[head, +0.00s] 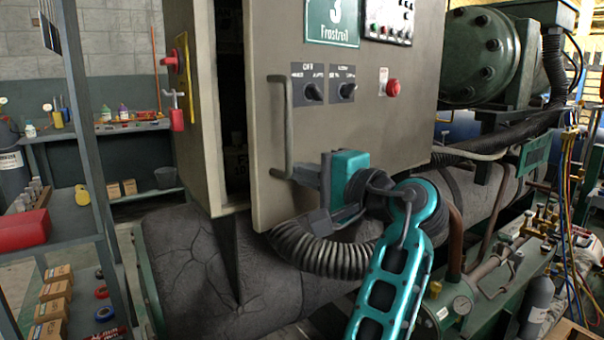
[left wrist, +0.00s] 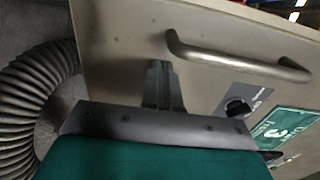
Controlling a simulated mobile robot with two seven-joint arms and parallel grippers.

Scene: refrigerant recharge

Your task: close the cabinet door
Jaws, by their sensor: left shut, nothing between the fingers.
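The grey cabinet door (head: 345,120) stands partly open in the head view, with a dark gap (head: 235,150) between its left edge and the cabinet (head: 197,110). Its bar handle (head: 283,130) is vertical near that edge. My left gripper (head: 302,176) is shut and empty, low on the door's front just right of the handle's lower end. In the left wrist view the shut fingers (left wrist: 163,85) point at the door face (left wrist: 130,40), with the handle (left wrist: 235,62) beside them; whether they touch cannot be told. My right gripper is out of view.
A ribbed hose (head: 325,255) runs below the door, beside my left arm. A red switch (head: 169,62) and a padlock (head: 177,118) are on the cabinet's left side. A shelf rack (head: 85,150) stands at left.

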